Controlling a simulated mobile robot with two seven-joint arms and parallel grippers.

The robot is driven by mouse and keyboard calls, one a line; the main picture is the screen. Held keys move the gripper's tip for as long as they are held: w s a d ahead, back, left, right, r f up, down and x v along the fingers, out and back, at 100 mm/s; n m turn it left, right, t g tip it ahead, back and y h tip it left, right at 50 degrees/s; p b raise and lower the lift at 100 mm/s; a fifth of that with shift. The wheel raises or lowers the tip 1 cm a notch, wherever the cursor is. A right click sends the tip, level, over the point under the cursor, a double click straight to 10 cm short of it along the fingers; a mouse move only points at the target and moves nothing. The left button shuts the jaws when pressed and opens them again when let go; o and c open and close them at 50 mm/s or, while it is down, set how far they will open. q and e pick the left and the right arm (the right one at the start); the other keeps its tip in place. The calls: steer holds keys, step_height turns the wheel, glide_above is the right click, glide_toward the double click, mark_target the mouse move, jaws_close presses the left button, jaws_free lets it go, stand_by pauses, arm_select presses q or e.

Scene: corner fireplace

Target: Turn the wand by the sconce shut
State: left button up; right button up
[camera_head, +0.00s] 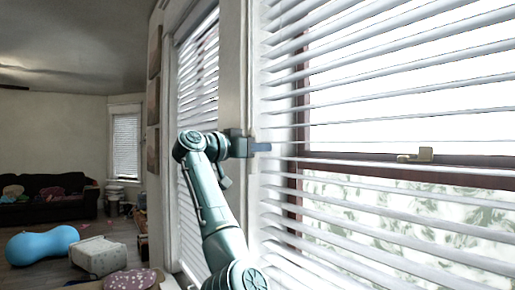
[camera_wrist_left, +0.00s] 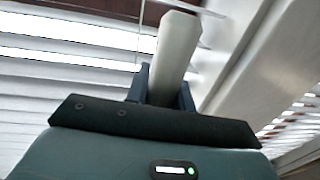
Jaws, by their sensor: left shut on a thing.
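My left gripper (camera_head: 262,147) reaches to the left edge of the large window blind (camera_head: 390,110), at about mid-height. In the left wrist view its two blue fingers (camera_wrist_left: 160,88) are closed on a pale, straight bar, the wand (camera_wrist_left: 176,45), which extends away from the jaws, slightly tilted in the picture. I see no sconce in either view. My right gripper is not in view.
A window frame post (camera_head: 233,70) stands just left of the gripper, with a second blind (camera_head: 197,80) beyond it. Far left are a dark sofa (camera_head: 45,198), a blue peanut ball (camera_head: 42,244) and a pale box-like seat (camera_head: 98,256). Floor shows between them.

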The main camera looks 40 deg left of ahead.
arm_select(q)
steer(key=c, duration=0.4)
steer(key=shift+o, duration=0.2)
steer(key=shift+y, duration=0.3)
steer(key=n+g+y, duration=0.4)
steer(key=n+y, duration=0.1)
steer(key=y, duration=0.1)
steer(key=a+n+g+y, duration=0.1)
steer(key=n+g+y, duration=0.2)
steer(key=n+y, duration=0.2)
steer(key=s+a+n+g+y, duration=0.1)
steer(key=n+g+y, duration=0.3)
steer(key=y, duration=0.4)
steer(key=shift+s+n+g, duration=0.1)
steer(key=shift+n+g, duration=0.2)
steer(key=shift+n, duration=0.6)
steer(key=shift+g, duration=0.3)
steer(key=o, duration=1)
